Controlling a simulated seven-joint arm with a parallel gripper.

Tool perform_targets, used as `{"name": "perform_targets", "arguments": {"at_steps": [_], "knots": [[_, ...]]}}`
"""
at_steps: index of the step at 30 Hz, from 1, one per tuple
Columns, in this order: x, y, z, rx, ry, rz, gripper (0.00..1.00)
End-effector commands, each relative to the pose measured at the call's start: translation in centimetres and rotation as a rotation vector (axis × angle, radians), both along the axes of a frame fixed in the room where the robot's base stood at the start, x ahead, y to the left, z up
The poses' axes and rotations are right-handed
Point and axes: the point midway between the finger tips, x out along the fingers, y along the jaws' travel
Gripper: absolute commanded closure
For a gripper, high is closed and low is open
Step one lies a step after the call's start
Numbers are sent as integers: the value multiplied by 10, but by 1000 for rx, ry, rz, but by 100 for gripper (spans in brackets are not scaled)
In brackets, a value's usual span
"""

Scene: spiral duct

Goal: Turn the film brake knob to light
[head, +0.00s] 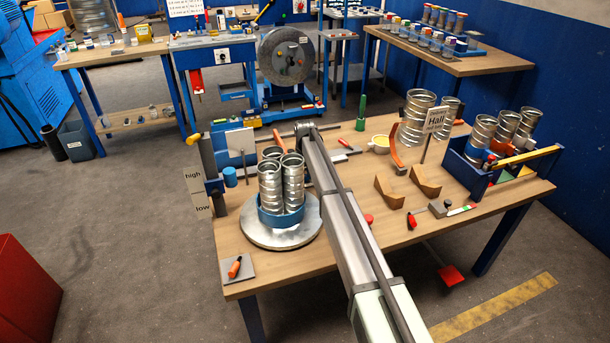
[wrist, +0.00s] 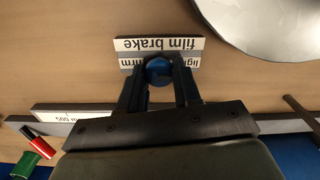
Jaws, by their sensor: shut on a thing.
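In the wrist view, the blue round film brake knob (wrist: 158,69) sits between the fingertips of my gripper (wrist: 159,74), which is shut on it. The "film brake" label (wrist: 160,43) is upside down just beyond the knob. Part of the "light" word (wrist: 202,61) shows right of the knob and part of "firm" (wrist: 131,62) shows left, both partly covered by the fingers. I cannot tell which way the knob points. In the head view, my arm hides the knob and the fingertips at the table's back side.
A round metal turntable (head: 257,230) with several ducts (head: 270,188) in a blue ring stands left of my arm; a round metal edge (wrist: 270,22) shows in the wrist view. A high/low post (head: 207,160) stands left. Wooden cradles (head: 424,182) and a blue crate (head: 465,172) are right.

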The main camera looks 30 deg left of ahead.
Motion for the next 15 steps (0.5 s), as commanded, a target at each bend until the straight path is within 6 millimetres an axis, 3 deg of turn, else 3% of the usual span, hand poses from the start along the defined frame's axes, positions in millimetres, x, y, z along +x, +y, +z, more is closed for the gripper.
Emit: {"name": "perform_targets", "arguments": {"at_steps": [15], "knots": [[0, 0, 0, 1, -1, 112, 98]]}}
